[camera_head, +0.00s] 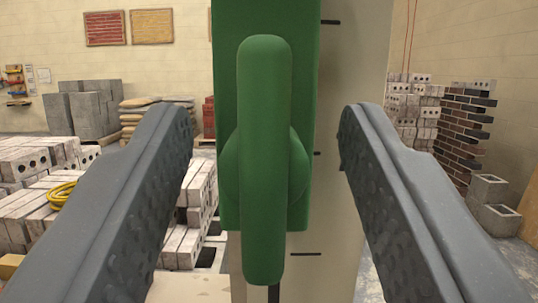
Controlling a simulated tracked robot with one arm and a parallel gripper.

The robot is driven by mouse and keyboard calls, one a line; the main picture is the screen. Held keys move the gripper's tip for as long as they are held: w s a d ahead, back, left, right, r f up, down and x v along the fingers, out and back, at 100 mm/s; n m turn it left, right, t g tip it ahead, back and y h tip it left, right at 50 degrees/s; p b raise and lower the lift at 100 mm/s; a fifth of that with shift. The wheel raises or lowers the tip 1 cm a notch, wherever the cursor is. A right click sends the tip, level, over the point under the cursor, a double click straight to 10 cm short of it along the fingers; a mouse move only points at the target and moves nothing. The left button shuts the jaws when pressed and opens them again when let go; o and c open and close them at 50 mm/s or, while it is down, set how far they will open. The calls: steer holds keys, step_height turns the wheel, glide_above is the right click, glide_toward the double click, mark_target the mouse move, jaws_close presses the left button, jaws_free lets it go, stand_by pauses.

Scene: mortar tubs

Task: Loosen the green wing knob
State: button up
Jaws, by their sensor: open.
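The green wing knob (264,160) is in the middle of the view. Its long wing stands upright, with a round hub showing behind it on both sides. It sits in front of a green block (226,60) on a pale upright post (352,80) with short black marks. My gripper (264,140) is open, with one dark grey finger on each side of the knob. There is a clear gap between each finger and the wing, and nothing is held. The hub's back is hidden behind the wing.
Pale brick stacks (40,185) with a yellow coil (60,194) stand at the left. Grey blocks (90,112) and stacked bags (158,108) are farther back. At the right are a dark brick wall piece (466,130) and hollow grey blocks (490,190).

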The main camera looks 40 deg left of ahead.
steer(key=b+v, duration=0.1)
steer(key=v, duration=1.2)
steer(key=shift+d+f, duration=0.15)
steer(key=shift+s, duration=0.1)
